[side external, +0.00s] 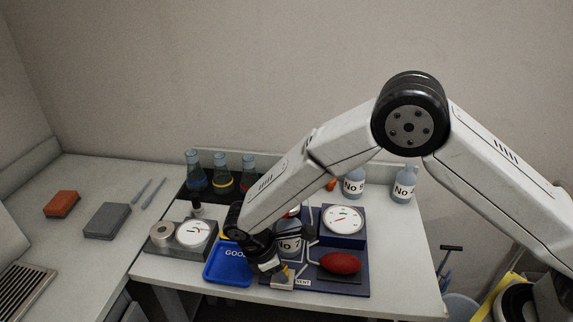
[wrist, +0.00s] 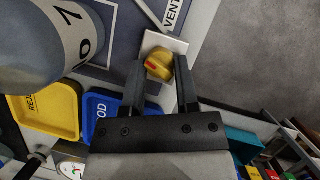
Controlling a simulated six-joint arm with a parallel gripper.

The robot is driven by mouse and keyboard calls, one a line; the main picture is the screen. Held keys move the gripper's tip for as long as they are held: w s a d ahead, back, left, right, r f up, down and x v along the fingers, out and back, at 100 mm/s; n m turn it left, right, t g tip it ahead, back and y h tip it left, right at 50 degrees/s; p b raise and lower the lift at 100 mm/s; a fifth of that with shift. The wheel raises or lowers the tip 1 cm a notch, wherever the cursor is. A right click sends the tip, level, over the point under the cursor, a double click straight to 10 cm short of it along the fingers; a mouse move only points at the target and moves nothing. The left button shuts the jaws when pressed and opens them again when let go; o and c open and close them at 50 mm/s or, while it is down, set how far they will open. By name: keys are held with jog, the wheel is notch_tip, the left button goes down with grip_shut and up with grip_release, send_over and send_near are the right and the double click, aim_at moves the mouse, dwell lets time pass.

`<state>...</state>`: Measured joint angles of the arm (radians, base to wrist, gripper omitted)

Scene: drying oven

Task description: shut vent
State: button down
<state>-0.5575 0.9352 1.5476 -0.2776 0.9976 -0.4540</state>
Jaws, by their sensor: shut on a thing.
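The vent is a yellow knob (wrist: 158,66) with a red mark, on a white block (wrist: 152,42) beside the label VENT (wrist: 174,12). In the side view the block (side external: 281,285) stands at the front edge of a dark blue base, left of its VENT label (side external: 303,282). My gripper (wrist: 161,72) points down at the knob, one finger on each side, and is shut on it. In the side view my gripper (side external: 274,272) partly covers the knob. The exact angle of the knob is hard to tell.
Bottle No 7 (wrist: 45,45) stands close beside my gripper. A blue tray (side external: 226,268) and a yellow tray (wrist: 45,112) lie near. A red bulb (side external: 339,263) and a gauge (side external: 343,219) sit to the right. The table's front edge is close.

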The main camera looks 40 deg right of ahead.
jog(key=n, duration=0.2)
jog(key=n+t, duration=0.1)
jog(key=n, duration=0.1)
jog(key=shift+s+t, duration=0.1)
jog(key=shift+t, duration=0.2)
dwell(0.3)
jog(key=shift+c, duration=1.8)
grip_release()
jog(key=shift+r, duration=0.1)
jog(key=v, duration=0.7)
jog(key=shift+a+r, duration=0.3)
jog(key=shift+s+d, duration=0.1)
jog(key=shift+s, duration=0.1)
